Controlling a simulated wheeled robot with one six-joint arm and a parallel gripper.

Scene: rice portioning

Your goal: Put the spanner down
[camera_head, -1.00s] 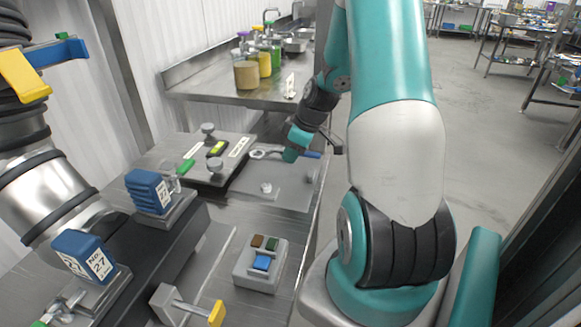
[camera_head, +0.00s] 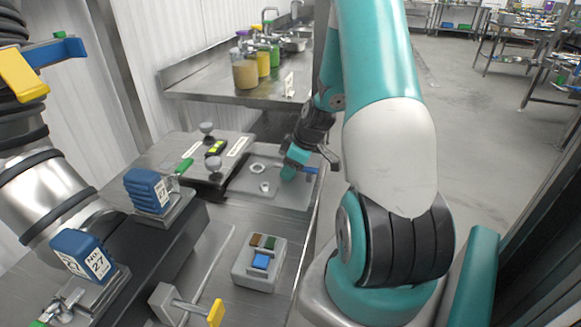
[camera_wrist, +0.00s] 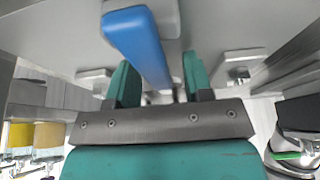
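The spanner's blue handle (camera_wrist: 138,45) runs between the two teal fingers of my gripper (camera_wrist: 158,82) in the wrist view, with a gap showing on each side. The gripper is open around it. In the head view, my gripper (camera_head: 288,172) is low over a grey metal plate (camera_head: 240,186). The blue handle (camera_head: 312,170) sticks out to its right, and a ring (camera_head: 257,168), seemingly the spanner's end, shows to its left at the plate. The spanner's middle is hidden behind the gripper. I cannot tell whether all of it touches the plate.
A small round stud (camera_head: 265,187) stands on the plate beside the gripper. A panel with knobs (camera_head: 212,164) lies to the left, and a button box (camera_head: 259,262) in front. Jars (camera_head: 245,72) stand on the rear counter. Floor lies right of the bench.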

